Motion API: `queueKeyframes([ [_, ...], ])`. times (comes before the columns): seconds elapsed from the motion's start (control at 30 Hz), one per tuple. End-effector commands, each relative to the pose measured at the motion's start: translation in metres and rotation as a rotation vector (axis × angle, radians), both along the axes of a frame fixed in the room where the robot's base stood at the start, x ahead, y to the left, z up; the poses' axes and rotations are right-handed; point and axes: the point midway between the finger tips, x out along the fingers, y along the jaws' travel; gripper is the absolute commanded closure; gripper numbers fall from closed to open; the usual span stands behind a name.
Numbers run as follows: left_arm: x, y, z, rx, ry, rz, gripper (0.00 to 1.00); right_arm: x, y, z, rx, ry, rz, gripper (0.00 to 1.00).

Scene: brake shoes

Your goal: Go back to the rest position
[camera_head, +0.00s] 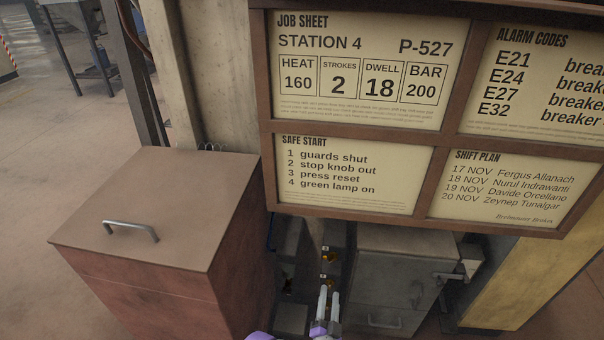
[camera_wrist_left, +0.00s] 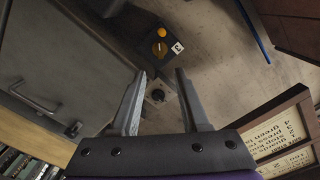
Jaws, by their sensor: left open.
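My left gripper (camera_head: 329,300) shows at the bottom middle of the head view, with its two pale fingers close to the gap between the red-brown box and the grey cabinet. In the left wrist view the gripper (camera_wrist_left: 160,80) is open, and nothing is between its fingers. Beyond the fingertips there is a dark switch box (camera_wrist_left: 157,50) with an orange lamp and a knob, beside a small tag marked 3. A small dark round part (camera_wrist_left: 157,95) shows between the fingers. My right gripper is in neither view.
A framed notice board (camera_head: 350,135) hangs above the gripper. A red-brown box with a handled lid (camera_head: 150,215) stands at the left. A grey cabinet (camera_head: 400,270) stands right of the gripper, with a yellow panel (camera_head: 525,280) beyond. Floor (camera_head: 60,150) is clear at far left.

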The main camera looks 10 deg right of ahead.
Motion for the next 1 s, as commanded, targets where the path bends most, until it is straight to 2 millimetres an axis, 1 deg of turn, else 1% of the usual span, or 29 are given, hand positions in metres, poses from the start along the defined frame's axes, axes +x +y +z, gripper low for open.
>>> queueKeyframes([
  [0.07,0.001,0.0,0.001,-0.001,0.002,-0.002,0.55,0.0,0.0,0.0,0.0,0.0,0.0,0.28],
  [0.13,0.004,0.002,0.007,-0.007,0.009,-0.008,0.55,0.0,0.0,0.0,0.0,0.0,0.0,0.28],
  [0.17,0.006,0.003,0.011,-0.012,0.016,-0.015,0.55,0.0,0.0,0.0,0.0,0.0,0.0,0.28],
  [0.27,0.016,0.011,0.032,-0.037,0.053,-0.046,0.55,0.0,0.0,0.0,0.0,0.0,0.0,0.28],
  [0.4,0.027,0.031,0.068,-0.088,0.154,-0.099,0.55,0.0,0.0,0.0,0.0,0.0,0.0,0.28],
  [0.47,0.027,0.042,0.081,-0.108,0.209,-0.115,0.55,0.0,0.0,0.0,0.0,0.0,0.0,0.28],
  [0.57,0.023,0.063,0.1,-0.14,0.311,-0.128,0.55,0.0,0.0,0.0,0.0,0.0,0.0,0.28],
  [0.67,0.012,0.089,0.115,-0.17,0.42,-0.121,0.55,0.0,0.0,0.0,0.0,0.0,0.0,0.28],
  [0.77,-0.006,0.116,0.126,-0.202,0.536,-0.092,0.55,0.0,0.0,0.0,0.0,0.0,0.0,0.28],
  [0.8,-0.015,0.128,0.129,-0.214,0.585,-0.074,0.55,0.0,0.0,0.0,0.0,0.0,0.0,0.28],
  [0.87,-0.03,0.146,0.133,-0.233,0.657,-0.042,0.55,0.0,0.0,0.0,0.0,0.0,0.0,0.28],
  [0.97,-0.061,0.178,0.136,-0.266,0.776,0.032,0.55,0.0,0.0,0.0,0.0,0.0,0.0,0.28],
  [1.0,-0.074,0.191,0.136,-0.279,0.824,0.067,0.55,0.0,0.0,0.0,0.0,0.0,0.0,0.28],
])
